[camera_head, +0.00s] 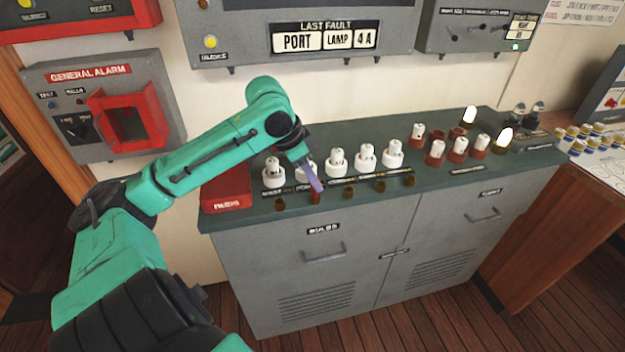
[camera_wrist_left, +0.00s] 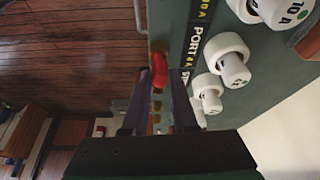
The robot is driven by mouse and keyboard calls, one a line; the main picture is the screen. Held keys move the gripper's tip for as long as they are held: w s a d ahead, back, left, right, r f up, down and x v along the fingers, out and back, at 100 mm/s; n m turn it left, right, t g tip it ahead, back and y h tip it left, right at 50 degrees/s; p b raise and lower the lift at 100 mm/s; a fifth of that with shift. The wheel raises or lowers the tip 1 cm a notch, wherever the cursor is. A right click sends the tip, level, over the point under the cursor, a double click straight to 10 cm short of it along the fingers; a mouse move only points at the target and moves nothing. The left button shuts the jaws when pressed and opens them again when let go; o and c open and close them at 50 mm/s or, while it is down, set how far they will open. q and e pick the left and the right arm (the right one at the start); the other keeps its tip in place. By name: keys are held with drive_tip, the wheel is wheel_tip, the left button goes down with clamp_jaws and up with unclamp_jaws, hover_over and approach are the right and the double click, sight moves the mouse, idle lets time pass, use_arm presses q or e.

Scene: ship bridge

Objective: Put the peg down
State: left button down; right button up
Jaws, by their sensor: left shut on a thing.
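My left gripper (camera_head: 318,188) reaches down over the front edge of the green-topped cabinet, its purple fingers pointing at the counter. It is shut on a small red peg (camera_head: 315,198). The peg also shows between the fingertips in the left wrist view (camera_wrist_left: 159,68). It is in line with the front row of small brown round fittings, by the label reading PORT (camera_wrist_left: 196,45). I cannot tell whether the peg's lower end touches the counter or sits in a hole. My right gripper is not in view.
White bulb holders (camera_head: 337,162) stand in a row just behind the peg. A red box (camera_head: 226,194) is at the counter's left end. Red-based bulbs (camera_head: 435,152) and two lit lamps (camera_head: 503,138) stand to the right. Grey fault panels hang on the wall above.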

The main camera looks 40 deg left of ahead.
use_arm(q)
drive_tip(key=shift+f, duration=0.1)
drive_tip(key=c, duration=0.7)
unclamp_jaws()
drive_tip(key=shift+r, duration=0.2)
drive_tip(key=v, duration=1.2)
drive_tip(key=shift+f, duration=0.1)
